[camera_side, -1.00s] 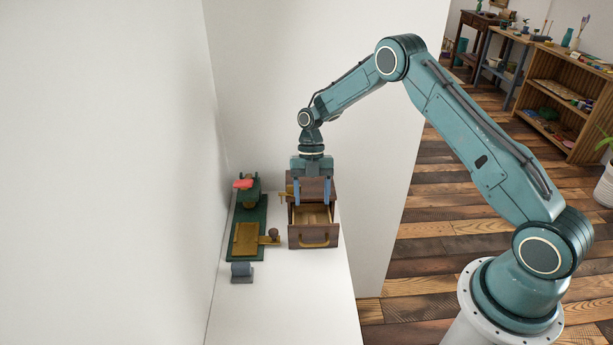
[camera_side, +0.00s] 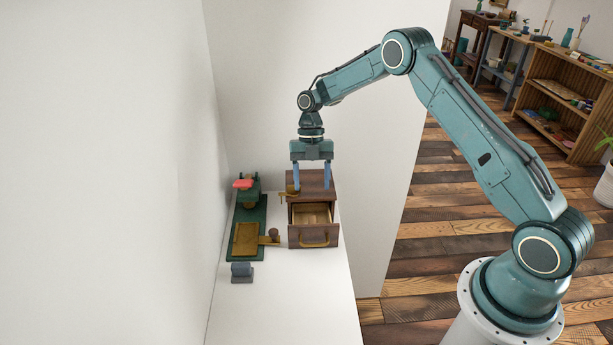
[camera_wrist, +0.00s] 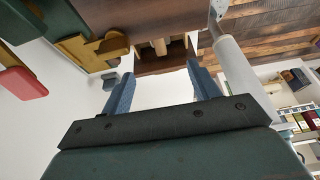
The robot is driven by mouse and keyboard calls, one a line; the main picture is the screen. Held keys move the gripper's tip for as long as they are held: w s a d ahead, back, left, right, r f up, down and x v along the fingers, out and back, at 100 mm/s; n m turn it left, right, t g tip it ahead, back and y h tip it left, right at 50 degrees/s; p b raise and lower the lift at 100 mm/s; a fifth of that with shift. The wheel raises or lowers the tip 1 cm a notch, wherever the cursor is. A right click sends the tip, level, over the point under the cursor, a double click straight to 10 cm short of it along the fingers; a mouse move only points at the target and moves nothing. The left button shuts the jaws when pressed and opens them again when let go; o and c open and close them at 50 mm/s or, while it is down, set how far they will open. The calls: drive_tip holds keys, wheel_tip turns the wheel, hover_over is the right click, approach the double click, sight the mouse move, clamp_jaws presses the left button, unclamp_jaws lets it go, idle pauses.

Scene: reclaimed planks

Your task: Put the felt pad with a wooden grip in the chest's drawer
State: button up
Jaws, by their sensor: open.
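The brown wooden chest (camera_side: 321,186) stands on the white bench with its drawer (camera_side: 313,240) pulled out toward the camera. Small tan shapes (camera_wrist: 160,47) show in the open drawer in the wrist view. One may be the wooden grip of the felt pad, but I cannot tell; no felt surface is clear in either view. My gripper (camera_side: 311,191) points down above the chest's top, behind the drawer opening. Its two blue fingers are apart, with nothing seen between them, and they also show in the wrist view (camera_wrist: 160,70).
Left of the chest is a green press-like device (camera_side: 249,212) with a red part (camera_side: 243,184), a brass plate (camera_side: 246,238) and a brown knob (camera_side: 273,233). A grey block (camera_side: 242,271) stands in front of it. The front bench is clear. A wall rises behind.

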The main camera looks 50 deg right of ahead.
drive_tip(key=s+a+r+m+t+h, duration=0.15)
drive_tip(key=s+r+m, duration=0.25)
drive_tip(key=r, duration=0.4)
drive_tip(key=s+a+r+m+t, duration=0.15)
drive_tip(key=s+r+m, duration=0.25)
drive_tip(key=r, duration=0.4)
drive_tip(key=s+a+r+m+t, duration=0.1)
drive_tip(key=s+a+r+m, duration=0.15)
drive_tip(key=r+m, duration=0.35)
drive_tip(key=s+r+m+t+h, duration=0.1)
drive_tip(key=s+r+m+t, duration=0.1)
drive_tip(key=s+m, duration=0.4)
drive_tip(key=s+r+m+t, duration=0.2)
drive_tip(key=s+m, duration=0.5)
drive_tip(key=s, duration=0.9)
drive_tip(key=shift+a+r+t+h, duration=0.3)
drive_tip(key=shift+r+t+h, duration=0.1)
drive_tip(key=shift+r, duration=0.1)
drive_tip(key=shift+s, duration=0.1)
